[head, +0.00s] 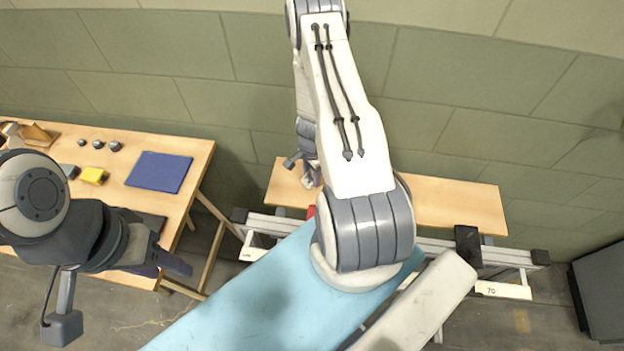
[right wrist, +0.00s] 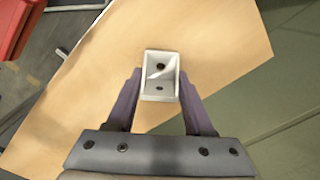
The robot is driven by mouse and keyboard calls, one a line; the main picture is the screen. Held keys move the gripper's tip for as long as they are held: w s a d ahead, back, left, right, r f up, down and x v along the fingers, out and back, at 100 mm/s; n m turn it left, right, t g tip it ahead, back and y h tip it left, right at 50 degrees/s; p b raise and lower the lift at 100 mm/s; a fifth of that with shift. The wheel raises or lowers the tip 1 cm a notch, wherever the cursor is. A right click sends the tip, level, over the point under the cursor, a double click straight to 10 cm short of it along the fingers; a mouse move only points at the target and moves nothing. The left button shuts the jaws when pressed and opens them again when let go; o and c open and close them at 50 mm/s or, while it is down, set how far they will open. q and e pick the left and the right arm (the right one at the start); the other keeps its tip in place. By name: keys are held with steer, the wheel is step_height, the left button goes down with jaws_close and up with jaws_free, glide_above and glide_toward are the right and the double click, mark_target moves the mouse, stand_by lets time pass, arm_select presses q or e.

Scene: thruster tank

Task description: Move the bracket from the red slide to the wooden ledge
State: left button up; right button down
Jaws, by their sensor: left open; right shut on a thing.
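The bracket (right wrist: 153,92) is a small light-grey angle piece with two dark holes. My right gripper (right wrist: 158,88) is shut on it, one finger on each side. In the right wrist view it is over the wooden ledge (right wrist: 222,45); I cannot tell whether it touches the wood. In the head view the right gripper (head: 303,168) is at the left end of the ledge (head: 440,203), mostly hidden by my arm. The red slide (right wrist: 12,32) is at the upper left of the right wrist view; only a bit of red (head: 311,212) shows in the head view. My left gripper (head: 168,264) is open and empty.
A wooden table (head: 190,150) at left holds a blue mat (head: 159,171), a yellow block (head: 93,176) and several small grey parts. A grey metal rail (head: 435,246) runs in front of the ledge. The ledge's right part is bare. A green wall stands behind.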

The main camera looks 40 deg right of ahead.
mark_target(311, 180)
arm_select(q)
steer(key=shift+f, duration=0.15)
arm_select(e)
steer(key=shift+f, duration=0.15)
arm_select(q)
steer(key=shift+f, duration=0.1)
arm_select(e)
steer(key=shift+f, duration=0.1)
steer(key=shift+f, duration=0.15)
steer(key=shift+c, duration=1.4)
jaws_free()
arm_select(q)
step_height(311, 180, up, 12)
steer(key=p, duration=1.2)
arm_select(e)
step_height(311, 180, up, 13)
steer(key=shift+f, duration=0.2)
